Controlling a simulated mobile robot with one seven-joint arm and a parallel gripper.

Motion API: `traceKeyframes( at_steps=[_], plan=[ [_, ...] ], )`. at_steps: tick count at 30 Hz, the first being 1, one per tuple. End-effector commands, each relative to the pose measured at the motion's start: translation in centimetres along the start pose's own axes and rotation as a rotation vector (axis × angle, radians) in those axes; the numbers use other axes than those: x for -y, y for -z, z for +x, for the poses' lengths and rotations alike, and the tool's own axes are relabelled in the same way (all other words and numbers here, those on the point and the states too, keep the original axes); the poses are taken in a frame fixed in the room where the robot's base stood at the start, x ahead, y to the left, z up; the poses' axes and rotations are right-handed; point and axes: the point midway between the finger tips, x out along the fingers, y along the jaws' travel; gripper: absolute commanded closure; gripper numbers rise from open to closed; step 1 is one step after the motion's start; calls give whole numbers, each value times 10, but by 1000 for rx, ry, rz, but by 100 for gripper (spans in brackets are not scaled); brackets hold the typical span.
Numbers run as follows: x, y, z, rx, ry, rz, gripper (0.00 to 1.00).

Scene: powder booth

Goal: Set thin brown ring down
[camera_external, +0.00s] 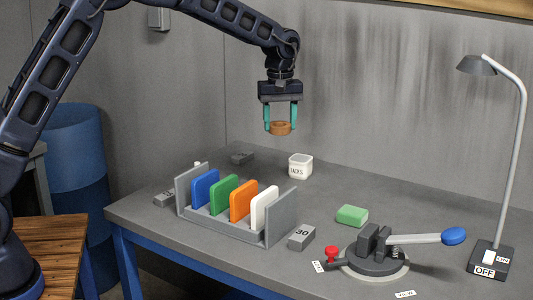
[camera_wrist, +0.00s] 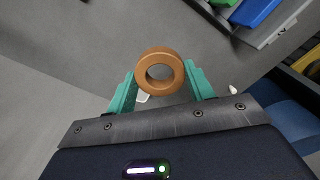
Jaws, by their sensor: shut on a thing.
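The brown ring (camera_external: 279,128) is held between the teal fingertips of my gripper (camera_external: 281,122), in the air above the back of the grey table. In the wrist view the ring (camera_wrist: 160,53) shows its round hole, and the teal fingers of my gripper (camera_wrist: 160,82) press on it from both sides. The ring is clear of the table and of the other things. In the wrist view a small white thing is partly hidden behind the ring.
A grey rack (camera_external: 281,217) holds several coloured plates.

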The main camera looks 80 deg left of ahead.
Motion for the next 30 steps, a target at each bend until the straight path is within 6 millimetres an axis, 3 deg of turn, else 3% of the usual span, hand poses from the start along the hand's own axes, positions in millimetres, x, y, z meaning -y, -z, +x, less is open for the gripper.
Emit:
traceKeyframes(
  at_steps=[3, 8, 24, 30],
  plan=[
    [-13, -16, 0, -1, -1, 2, 76],
    [-17, -23, 11, 0, 2, 1, 76],
    [-16, -22, 125, 0, 3, 0, 76],
    [-17, -22, 152, -1, 1, 1, 76]
  ],
)
